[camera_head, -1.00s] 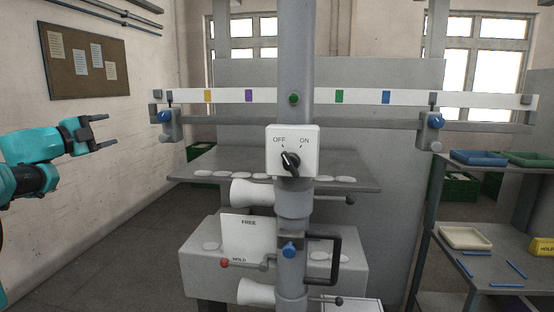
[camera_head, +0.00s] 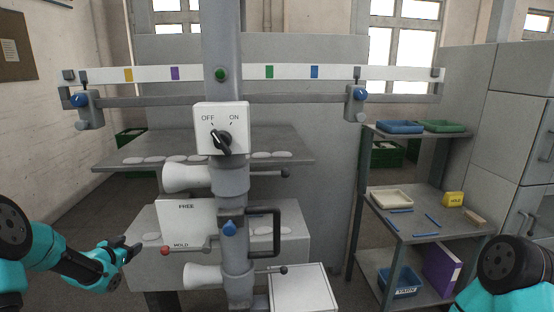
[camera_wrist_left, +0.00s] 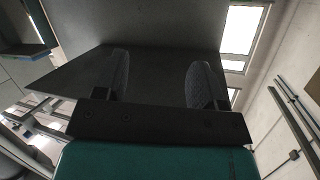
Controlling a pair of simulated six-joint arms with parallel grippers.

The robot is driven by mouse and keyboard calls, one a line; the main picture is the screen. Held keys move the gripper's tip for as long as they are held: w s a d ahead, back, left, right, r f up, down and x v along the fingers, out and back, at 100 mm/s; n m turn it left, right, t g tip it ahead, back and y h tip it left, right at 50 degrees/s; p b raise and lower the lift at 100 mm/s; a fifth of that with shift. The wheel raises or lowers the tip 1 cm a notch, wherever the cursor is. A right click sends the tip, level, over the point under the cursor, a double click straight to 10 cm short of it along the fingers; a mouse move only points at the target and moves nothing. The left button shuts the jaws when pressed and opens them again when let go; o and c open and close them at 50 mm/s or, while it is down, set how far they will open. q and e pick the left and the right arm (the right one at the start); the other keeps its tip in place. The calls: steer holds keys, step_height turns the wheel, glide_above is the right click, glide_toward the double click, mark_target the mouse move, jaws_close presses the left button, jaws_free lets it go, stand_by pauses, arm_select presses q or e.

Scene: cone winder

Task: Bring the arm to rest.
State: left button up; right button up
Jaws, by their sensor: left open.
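My left gripper (camera_head: 130,247) is at the lower left of the head view, beside the winder's lower box (camera_head: 295,250) and left of the red-knobbed lever (camera_head: 165,251). In the left wrist view its two dark fingers (camera_wrist_left: 160,80) stand apart with nothing between them. A grey plate lies beyond them. Part of my right arm (camera_head: 508,270) shows at the lower right corner; its gripper is out of view. The winder's switch box (camera_head: 221,118) has a black knob whose mark points towards OFF.
White discs lie along the winder's table (camera_head: 120,155). Open floor (camera_head: 60,205) shows at the left.

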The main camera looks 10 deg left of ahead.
arm_select(q)
steer(key=s+d+f+n+g+h, duration=0.15)
steer(key=s+d+f+g, duration=0.3)
steer(key=d+f, duration=0.75)
steer(key=s+d+f+n+g+h, duration=0.1)
steer(key=s+d+f+n+g, duration=0.3)
steer(key=d+f, duration=0.8)
steer(key=s+d+f+g+h, duration=0.1)
steer(key=s+d+f+g, duration=0.2)
steer(key=s+d+f, duration=0.55)
steer(key=s+d+f+g+h, duration=0.1)
steer(key=s+d+g, duration=0.35)
steer(key=s, duration=0.85)
steer(key=w+d+r+m+t, duration=0.1)
steer(key=w+d+r+t, duration=0.1)
steer(key=w+d+r, duration=0.1)
steer(key=shift+w+d+r+y, duration=0.35)
steer(key=shift+w+r, duration=0.35)
steer(key=shift+w, duration=0.2)
